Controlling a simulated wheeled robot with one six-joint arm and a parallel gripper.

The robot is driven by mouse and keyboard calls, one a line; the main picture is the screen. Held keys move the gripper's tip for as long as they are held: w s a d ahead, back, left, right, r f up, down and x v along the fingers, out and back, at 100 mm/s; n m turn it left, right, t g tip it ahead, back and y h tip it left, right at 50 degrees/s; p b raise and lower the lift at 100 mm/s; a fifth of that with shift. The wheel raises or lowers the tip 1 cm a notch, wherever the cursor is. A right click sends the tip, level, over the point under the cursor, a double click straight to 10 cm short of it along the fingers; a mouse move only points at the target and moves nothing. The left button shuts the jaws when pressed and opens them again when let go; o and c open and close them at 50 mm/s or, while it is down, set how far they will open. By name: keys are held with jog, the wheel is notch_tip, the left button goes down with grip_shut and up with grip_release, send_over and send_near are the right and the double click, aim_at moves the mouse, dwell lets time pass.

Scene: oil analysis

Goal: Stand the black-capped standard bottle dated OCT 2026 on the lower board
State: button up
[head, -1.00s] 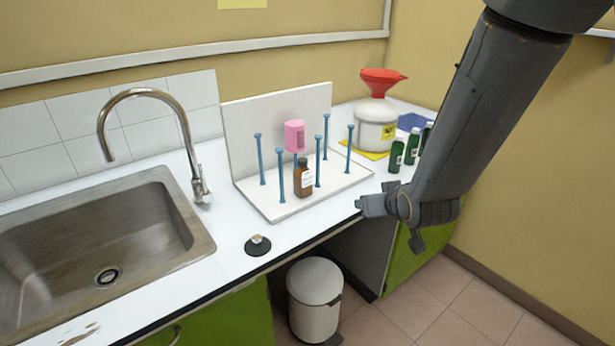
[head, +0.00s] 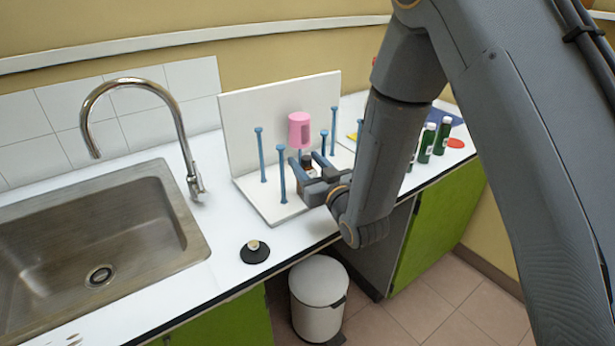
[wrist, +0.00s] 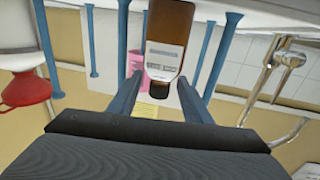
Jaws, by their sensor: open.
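The brown bottle (wrist: 168,40) has a black cap (wrist: 158,94) and a pale label, whose text is too small to read. In the head view the bottle (head: 307,161) is mostly hidden by my gripper. It is on the white base board (head: 264,202) of the pegged rack. My gripper (head: 310,162) is open and reaches in from the right, with its fingers at the bottle. In the upside-down wrist view, the bottle shows between and beyond the two fingers (wrist: 160,85); I cannot tell whether they touch it.
Blue pegs (head: 281,173) stand close around my gripper. A pink cup (head: 299,130) sits on one peg. Green bottles (head: 427,142) stand at the right. The red funnel (wrist: 25,88) shows in the wrist view. The sink (head: 90,240) and a black round object (head: 254,252) are at left.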

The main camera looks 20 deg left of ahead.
jog(key=p+x, duration=0.1)
jog(key=x, duration=0.3)
jog(key=shift+r, duration=0.15)
jog(key=shift+c, duration=0.6)
grip_shut()
